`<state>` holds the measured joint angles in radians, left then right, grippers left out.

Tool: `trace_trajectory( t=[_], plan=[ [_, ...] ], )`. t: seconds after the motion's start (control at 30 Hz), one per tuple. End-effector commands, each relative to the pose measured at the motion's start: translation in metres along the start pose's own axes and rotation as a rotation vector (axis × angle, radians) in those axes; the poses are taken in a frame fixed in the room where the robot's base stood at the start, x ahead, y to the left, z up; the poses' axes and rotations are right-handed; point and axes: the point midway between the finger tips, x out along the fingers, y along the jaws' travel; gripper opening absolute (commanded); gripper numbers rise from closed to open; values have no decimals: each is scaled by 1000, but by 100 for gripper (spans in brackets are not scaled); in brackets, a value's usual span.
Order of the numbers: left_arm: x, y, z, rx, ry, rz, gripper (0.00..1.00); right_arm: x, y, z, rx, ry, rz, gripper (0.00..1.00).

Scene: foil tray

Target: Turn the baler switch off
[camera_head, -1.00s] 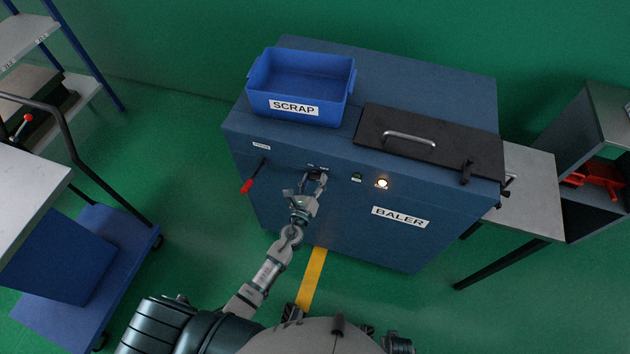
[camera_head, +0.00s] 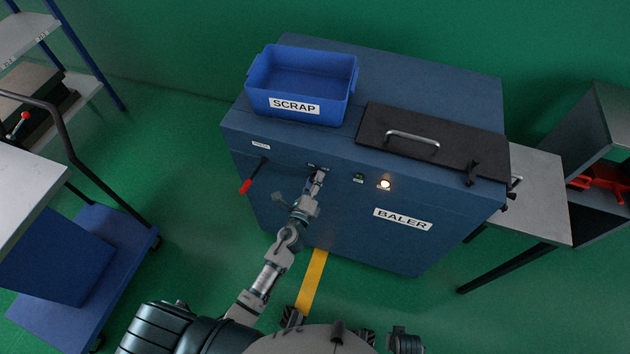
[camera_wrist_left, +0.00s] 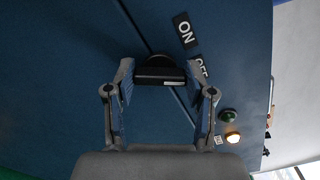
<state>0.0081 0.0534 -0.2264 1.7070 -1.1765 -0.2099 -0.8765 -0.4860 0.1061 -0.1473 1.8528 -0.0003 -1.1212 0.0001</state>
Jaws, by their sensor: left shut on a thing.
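The baler (camera_head: 340,215) is a large blue cabinet with a white BALER label. Its switch is a black knob (camera_wrist_left: 158,72) with a pale mark on one edge, seen in the left wrist view. An ON label (camera_wrist_left: 185,30) and a partly hidden OFF label (camera_wrist_left: 201,67) lie beside it. My left gripper (camera_head: 318,179) is at the switch on the front panel, hiding most of it in the head view. In the left wrist view my left gripper (camera_wrist_left: 160,88) has a finger on each side of the knob and is shut on it. My right gripper is not visible.
A green button (camera_head: 359,177) and a lit lamp (camera_head: 384,184) sit right of the switch. A red-handled lever (camera_head: 246,186) is to its left. A blue SCRAP bin (camera_head: 290,110) and a black hatch (camera_head: 430,145) are on top. A blue cart (camera_head: 130,225) stands left.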

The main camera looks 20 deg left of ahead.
Motion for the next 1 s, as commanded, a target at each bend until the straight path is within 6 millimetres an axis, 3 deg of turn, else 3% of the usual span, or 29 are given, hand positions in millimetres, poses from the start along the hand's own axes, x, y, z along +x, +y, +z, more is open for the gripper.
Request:
trace_trajectory(
  t=[0.4,0.43,0.53,0.87,1.0],
  plan=[
    [0,2,2,-9,-5,3,19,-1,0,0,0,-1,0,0],
    [0,2,2,-9,-5,4,56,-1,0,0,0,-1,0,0],
    [0,2,2,-9,-4,3,79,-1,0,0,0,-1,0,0],
    [-2,1,0,-7,-1,2,79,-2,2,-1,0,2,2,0],
    [-17,2,0,-8,0,3,79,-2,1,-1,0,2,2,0]
  ],
)
